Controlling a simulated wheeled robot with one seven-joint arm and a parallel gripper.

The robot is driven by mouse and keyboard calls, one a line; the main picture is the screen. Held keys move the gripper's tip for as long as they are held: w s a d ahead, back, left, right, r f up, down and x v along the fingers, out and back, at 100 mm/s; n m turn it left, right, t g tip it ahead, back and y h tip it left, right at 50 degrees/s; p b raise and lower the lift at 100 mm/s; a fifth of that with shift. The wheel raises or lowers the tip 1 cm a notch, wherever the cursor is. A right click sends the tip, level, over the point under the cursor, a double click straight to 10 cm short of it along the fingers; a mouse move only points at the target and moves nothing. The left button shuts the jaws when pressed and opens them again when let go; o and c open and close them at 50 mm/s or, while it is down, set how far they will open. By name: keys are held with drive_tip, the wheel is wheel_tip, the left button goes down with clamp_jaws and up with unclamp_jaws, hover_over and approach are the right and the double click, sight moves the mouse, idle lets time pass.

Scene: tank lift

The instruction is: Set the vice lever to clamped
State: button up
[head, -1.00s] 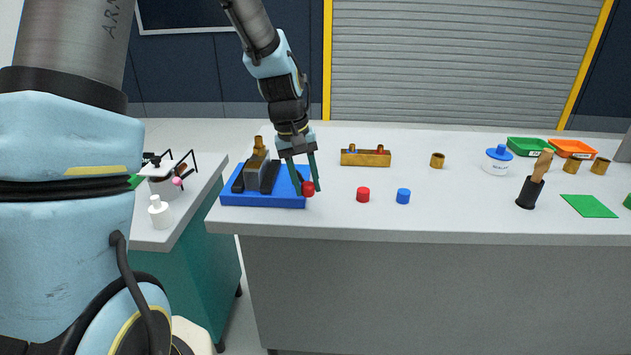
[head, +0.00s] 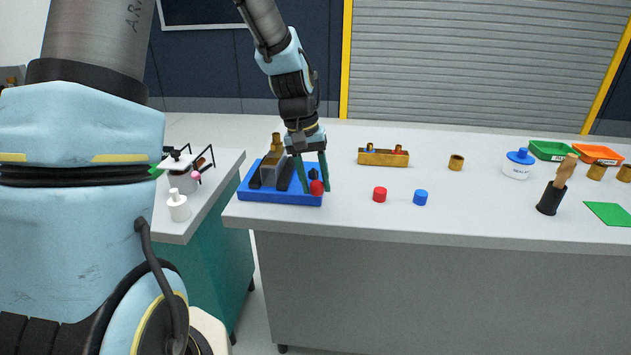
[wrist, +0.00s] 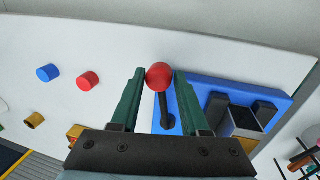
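The vice (head: 288,160) has grey and dark jaws on a blue base (head: 270,198) at the left end of the bench. In the wrist view its blue base (wrist: 190,92) lies to the right. The vice lever is a dark arm (wrist: 166,115) ending in a red ball knob (head: 317,188). My gripper (head: 314,186) reaches down over the base's right end, with a green finger on each side of the knob. In the wrist view my gripper (wrist: 160,80) has the red knob (wrist: 160,74) between its fingertips, filling the gap. The lever's pivot is not clearly visible.
A red cylinder (head: 380,194) and a blue cylinder (head: 420,197) stand right of the vice. A brass block (head: 383,158) lies behind them. A side table with a white bottle (head: 177,206) is at the left. The front middle of the bench is clear.

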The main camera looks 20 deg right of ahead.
drive_tip(key=o, duration=0.3)
wheel_tip(320, 180, up, 11)
drive_tip(key=a+b, duration=0.1)
drive_tip(key=b, duration=0.1)
drive_tip(key=shift+w+a+f, duration=0.2)
drive_tip(key=shift+w+a, duration=0.2)
drive_tip(key=s+a+f+n, duration=0.1)
drive_tip(key=s+a+f, duration=0.1)
drive_tip(key=a, duration=0.6)
drive_tip(key=s+a+f+n+t+y, duration=0.1)
drive_tip(key=a+f, duration=0.3)
drive_tip(key=a, duration=0.4)
drive_tip(key=s+a+f+n+t, duration=0.1)
drive_tip(key=s+a, duration=0.3)
drive_tip(key=a, duration=0.4)
drive_tip(key=shift+f+n+y, duration=0.3)
drive_tip(key=shift+f+y, duration=0.1)
drive_tip(key=shift+f, duration=0.5)
